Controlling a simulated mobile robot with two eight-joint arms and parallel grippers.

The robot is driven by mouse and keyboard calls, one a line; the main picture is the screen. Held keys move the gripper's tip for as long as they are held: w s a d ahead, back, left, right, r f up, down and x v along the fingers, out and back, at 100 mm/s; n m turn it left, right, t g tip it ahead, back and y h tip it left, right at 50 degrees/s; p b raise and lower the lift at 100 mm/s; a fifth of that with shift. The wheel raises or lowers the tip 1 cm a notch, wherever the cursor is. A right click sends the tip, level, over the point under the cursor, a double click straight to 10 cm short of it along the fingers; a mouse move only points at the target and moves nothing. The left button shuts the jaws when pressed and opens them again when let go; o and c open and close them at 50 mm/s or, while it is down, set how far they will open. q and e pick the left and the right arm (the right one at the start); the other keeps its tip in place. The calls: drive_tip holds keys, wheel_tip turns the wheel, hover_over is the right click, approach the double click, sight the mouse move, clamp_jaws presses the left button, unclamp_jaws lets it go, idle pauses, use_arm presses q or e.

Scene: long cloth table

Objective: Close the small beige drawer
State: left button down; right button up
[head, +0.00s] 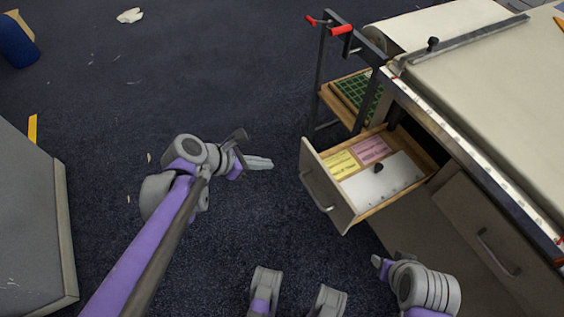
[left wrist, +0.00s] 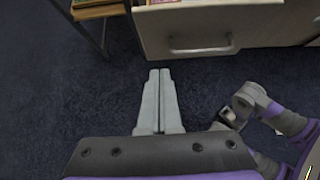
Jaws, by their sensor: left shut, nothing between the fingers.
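The small beige drawer (head: 325,189) is pulled open from the cabinet under the table at the right. It holds a yellow paper, a pink paper and a white sheet with a dark knob. Its front and handle also show at the top of the left wrist view (left wrist: 228,32). My left gripper (head: 271,163) is shut and empty, left of the drawer front and apart from it. In the left wrist view its fingers (left wrist: 159,76) lie together below the drawer front.
A cart (head: 324,70) with red handles and a green grid mat stands behind the drawer. The table (head: 490,75) spans the upper right. Another closed drawer (head: 482,225) is at the right. A grey cabinet (head: 30,220) stands at the left. The dark carpet between is clear.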

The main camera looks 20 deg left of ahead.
sight(307, 159)
use_arm(q)
drive_tip(key=b+x, duration=0.1)
drive_tip(key=x, duration=0.2)
drive_tip(key=r+b+x, duration=0.1)
drive_tip(key=x, duration=0.3)
drive_tip(key=w+d+b+x, duration=0.1)
drive_tip(key=x, duration=0.3)
drive_tip(key=shift+w+d+r, duration=0.1)
drive_tip(key=shift+d, duration=0.05)
drive_tip(key=shift+w+d, duration=0.3)
use_arm(e)
drive_tip(key=shift+w+f, duration=0.15)
drive_tip(key=shift+f, duration=0.95)
drive_tip(key=shift+w+f, duration=0.1)
drive_tip(key=shift+f, duration=1)
use_arm(q)
drive_tip(key=shift+w+d, duration=0.45)
drive_tip(key=shift+d, duration=0.05)
drive_tip(key=w+d, duration=2.2)
drive_tip(key=shift+w+d+r+p, duration=0.15)
drive_tip(key=shift+w+d+p, duration=0.2)
drive_tip(key=shift+p, duration=0.05)
use_arm(e)
drive_tip(key=shift+w+d+r, duration=0.65)
drive_tip(key=shift+d+r, duration=0.1)
